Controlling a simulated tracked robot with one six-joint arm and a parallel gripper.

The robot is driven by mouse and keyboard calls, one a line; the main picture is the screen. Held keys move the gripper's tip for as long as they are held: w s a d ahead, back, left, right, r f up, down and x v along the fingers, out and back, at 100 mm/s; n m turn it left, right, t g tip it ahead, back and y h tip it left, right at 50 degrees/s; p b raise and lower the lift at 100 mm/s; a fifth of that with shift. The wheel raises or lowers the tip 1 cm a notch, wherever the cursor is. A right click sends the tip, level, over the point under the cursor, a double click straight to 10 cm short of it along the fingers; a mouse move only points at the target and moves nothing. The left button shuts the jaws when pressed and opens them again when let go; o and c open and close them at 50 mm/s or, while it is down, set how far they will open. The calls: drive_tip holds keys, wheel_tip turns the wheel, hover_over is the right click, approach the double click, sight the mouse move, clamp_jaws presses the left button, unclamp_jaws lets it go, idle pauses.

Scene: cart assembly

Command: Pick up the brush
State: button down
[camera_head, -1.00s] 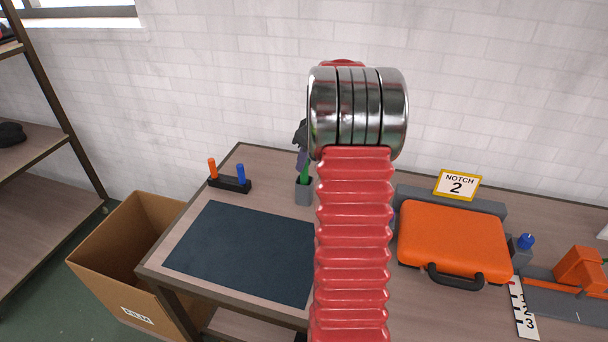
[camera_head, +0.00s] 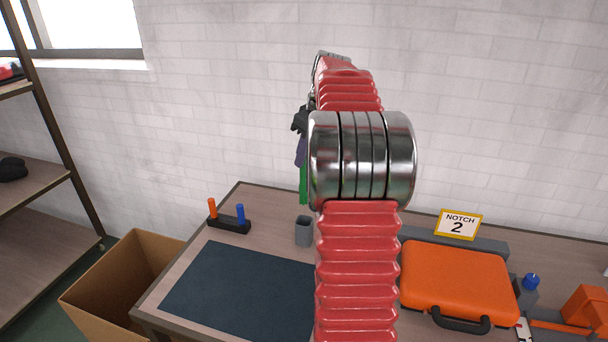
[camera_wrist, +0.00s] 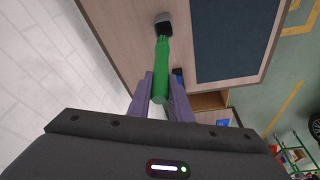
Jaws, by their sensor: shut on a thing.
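The green brush (camera_head: 303,188) hangs upright above the grey cup (camera_head: 304,231), with a small gap between its lower end and the cup's rim. My gripper (camera_head: 301,155) is shut on the brush's upper part; its black wrist and purple fingers are partly hidden behind my red arm. In the wrist view, the purple fingers of my gripper (camera_wrist: 162,88) flank the green brush (camera_wrist: 161,70) on both sides. The brush points toward the grey cup (camera_wrist: 164,20) on the table there. The brush's far tip is small and hard to make out.
A dark mat (camera_head: 240,290) lies on the table (camera_head: 268,212), with a black holder (camera_head: 229,225) with orange and blue pegs behind it. An orange case (camera_head: 458,282) and a "Notch 2" sign (camera_head: 458,224) are at right. A cardboard box (camera_head: 85,300) stands at left.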

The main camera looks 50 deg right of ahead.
drive_tip(key=shift+r, duration=1)
